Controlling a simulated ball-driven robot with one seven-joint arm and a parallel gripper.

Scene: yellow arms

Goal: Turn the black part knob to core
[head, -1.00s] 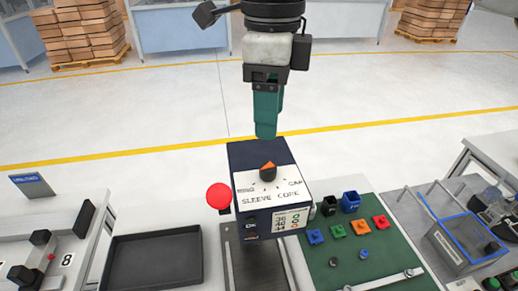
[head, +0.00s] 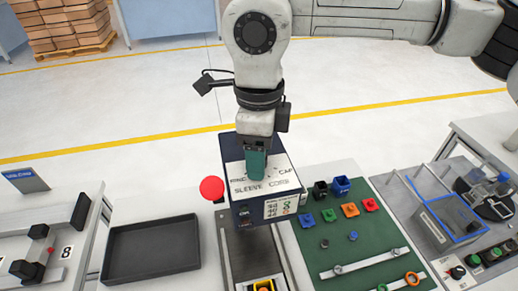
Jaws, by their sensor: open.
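The control box (head: 284,209) is dark blue with a white top panel printed with RING, SLEEVE, CORE and CAP. My gripper (head: 256,176) has teal fingers and points down over the middle of that panel, where the black part knob sits. The knob is hidden behind the fingers, so I cannot tell where it points or whether the fingers touch it. The gripper is open, though the gap between the fingers does not show from this side. The CORE label (head: 279,183) shows just right of the fingertips.
A red ball-shaped button (head: 211,188) stands at the box's left side. A black tray (head: 152,249) lies to the left. A green mat (head: 365,235) with several coloured blocks lies to the right. A conveyor track (head: 247,245) runs in front of the box.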

